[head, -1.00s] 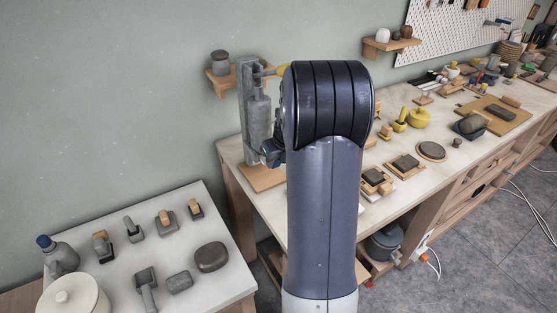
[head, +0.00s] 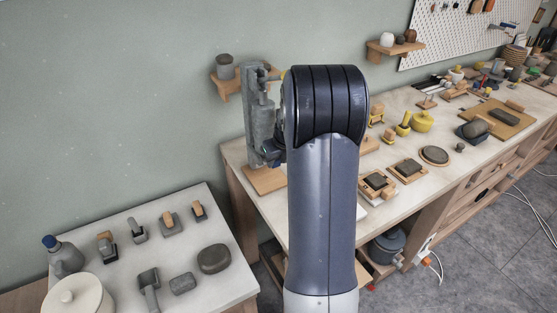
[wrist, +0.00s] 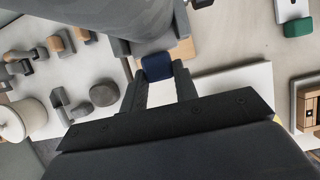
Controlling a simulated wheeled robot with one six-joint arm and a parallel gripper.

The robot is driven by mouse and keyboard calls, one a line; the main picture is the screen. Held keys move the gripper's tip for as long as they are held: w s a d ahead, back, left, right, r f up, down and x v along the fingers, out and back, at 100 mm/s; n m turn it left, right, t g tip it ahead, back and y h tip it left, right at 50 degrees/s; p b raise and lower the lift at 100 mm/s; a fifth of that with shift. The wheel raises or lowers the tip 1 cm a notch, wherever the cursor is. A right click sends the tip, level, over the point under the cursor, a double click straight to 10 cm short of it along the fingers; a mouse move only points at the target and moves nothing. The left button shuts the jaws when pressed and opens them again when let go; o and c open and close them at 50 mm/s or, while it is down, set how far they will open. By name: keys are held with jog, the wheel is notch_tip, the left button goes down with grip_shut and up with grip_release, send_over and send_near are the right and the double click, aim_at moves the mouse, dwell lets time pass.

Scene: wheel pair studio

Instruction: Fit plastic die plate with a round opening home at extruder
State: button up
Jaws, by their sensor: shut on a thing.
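The grey extruder (head: 252,115) stands upright on a wooden base at the left end of the long workbench. In the wrist view the extruder (wrist: 145,18) is close beyond my fingertips. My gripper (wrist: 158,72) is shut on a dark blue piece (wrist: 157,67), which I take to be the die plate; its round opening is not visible. The piece is right at the extruder's lower front, and I cannot tell whether it is seated or only beside it. In the head view my arm hides most of the gripper and part of the extruder.
A low white table (head: 215,285) at left holds grey tools, a blue-capped bottle (head: 62,255) and a lidded pot (head: 78,295). The workbench (head: 395,205) carries wooden blocks, yellow pieces and a round disc (head: 434,155). A small shelf (head: 229,84) sits behind the extruder.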

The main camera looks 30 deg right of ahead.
jog(key=shift+w, duration=0.3)
jog(key=o, duration=1.1)
jog(key=shift+c, duration=0.2)
jog(key=shift+r, duration=0.15)
jog(key=shift+s+r, duration=0.15)
jog(key=shift+r, duration=0.15)
jog(key=s+r+b, duration=0.3)
jog(key=s+b, duration=0.1)
jog(key=s, duration=0.9)
jog(key=shift+s+a+r, duration=0.3)
jog(key=shift+s+r, duration=0.05)
